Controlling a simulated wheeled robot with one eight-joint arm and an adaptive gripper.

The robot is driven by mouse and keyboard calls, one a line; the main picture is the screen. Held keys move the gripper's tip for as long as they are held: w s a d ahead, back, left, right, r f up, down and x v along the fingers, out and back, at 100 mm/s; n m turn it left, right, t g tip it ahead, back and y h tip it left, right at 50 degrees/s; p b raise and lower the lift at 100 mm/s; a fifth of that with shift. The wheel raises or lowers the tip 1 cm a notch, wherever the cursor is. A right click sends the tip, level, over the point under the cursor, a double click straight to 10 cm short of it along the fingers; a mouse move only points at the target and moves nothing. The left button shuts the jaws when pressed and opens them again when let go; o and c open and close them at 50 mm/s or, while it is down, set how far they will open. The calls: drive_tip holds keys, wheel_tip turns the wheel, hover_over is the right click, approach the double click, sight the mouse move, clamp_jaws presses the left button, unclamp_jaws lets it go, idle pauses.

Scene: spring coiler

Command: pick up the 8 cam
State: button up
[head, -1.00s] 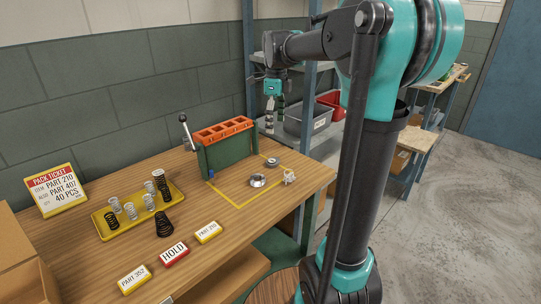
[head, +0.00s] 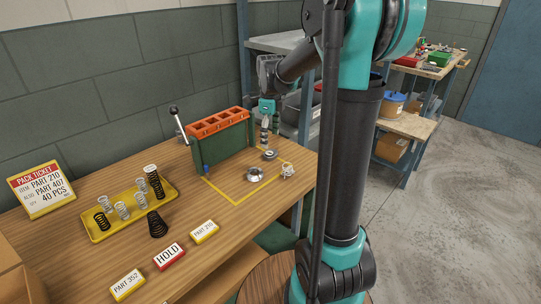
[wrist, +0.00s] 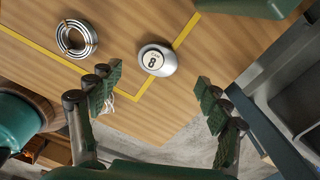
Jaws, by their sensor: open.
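The 8 cam (wrist: 156,60) is a pale, round metal piece with a dark rim and an "8" on its top. It lies on the wooden table over the yellow outline in the wrist view. In the head view it appears to be the small grey disc (head: 270,154) near the table's far right edge. My gripper (wrist: 158,88) is open and empty, with the cam beyond and between its spread fingertips in the wrist view. In the head view my gripper (head: 270,124) hangs above the table, over the far side of the disc, not touching it.
A shiny ringed metal part (wrist: 76,38) lies beside the cam, inside the outline. A green stand with an orange slotted top (head: 220,125) rises left of my gripper. A yellow tray (head: 103,235) holds springs.

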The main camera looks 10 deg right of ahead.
sight(270, 152)
drive_tip(key=shift+s+f, duration=0.15)
drive_tip(key=shift+f, duration=2.75)
drive_tip(key=c, duration=1.4)
drive_tip(key=shift+o, duration=0.2)
drive_tip(key=shift+r, duration=0.1)
